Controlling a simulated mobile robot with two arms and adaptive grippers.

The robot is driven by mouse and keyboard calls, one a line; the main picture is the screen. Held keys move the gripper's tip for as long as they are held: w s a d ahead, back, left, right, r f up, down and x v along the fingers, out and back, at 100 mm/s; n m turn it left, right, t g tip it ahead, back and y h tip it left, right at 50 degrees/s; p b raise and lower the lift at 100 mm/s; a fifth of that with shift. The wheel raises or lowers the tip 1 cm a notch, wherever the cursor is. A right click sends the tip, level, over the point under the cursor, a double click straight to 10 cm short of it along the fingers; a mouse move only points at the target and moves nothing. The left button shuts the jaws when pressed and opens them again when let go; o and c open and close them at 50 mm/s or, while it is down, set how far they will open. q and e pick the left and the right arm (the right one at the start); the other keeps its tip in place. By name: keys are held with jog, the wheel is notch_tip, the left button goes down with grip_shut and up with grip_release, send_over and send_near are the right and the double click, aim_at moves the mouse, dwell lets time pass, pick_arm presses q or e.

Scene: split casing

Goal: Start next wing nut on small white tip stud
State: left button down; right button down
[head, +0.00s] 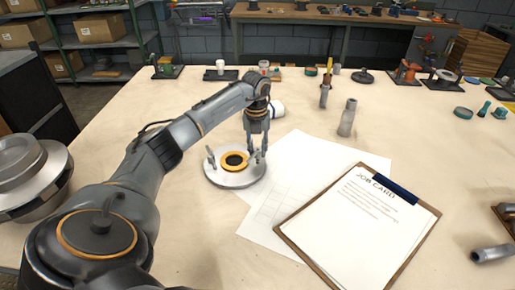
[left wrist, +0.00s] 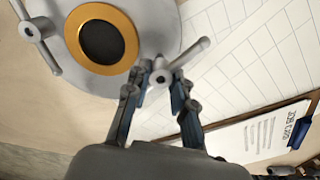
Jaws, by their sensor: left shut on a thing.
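The round grey casing (head: 222,179) lies flat on the table with an orange ring (head: 222,161) and a dark centre; it also fills the upper left of the left wrist view (left wrist: 165,30). One wing nut (left wrist: 36,29) sits at the casing's left rim, and it shows in the head view (head: 210,156). My left gripper (left wrist: 160,74) points down at the casing's right rim, shut on another wing nut (left wrist: 190,53), one wing sticking out to the upper right. In the head view the left gripper (head: 257,153) partly hides that rim. I cannot make out a white stud tip.
White paper (head: 262,222) and a job card clipboard (head: 350,232) lie right of the casing. Grey upright cylinders (head: 347,118) stand behind the paper. A large grey round housing (head: 30,180) stands at the left. Small parts line the table's back edge.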

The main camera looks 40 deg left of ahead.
pick_arm(q)
jog(key=shift+f, duration=0.55)
dwell(0.4)
jog(key=shift+r+m, duration=0.2)
jog(key=shift+m, duration=0.9)
jog(key=m, duration=0.4)
jog(key=shift+a+f+p, duration=0.1)
jog(key=shift+f+p, duration=0.05)
jog(key=shift+p, duration=0.2)
jog(key=m, duration=0.3)
jog(key=shift+m, duration=0.3)
jog(key=m, duration=0.4)
jog(key=c, duration=1.1)
grip_release()
jog(key=shift+o, duration=0.2)
jog(key=shift+f, duration=0.1)
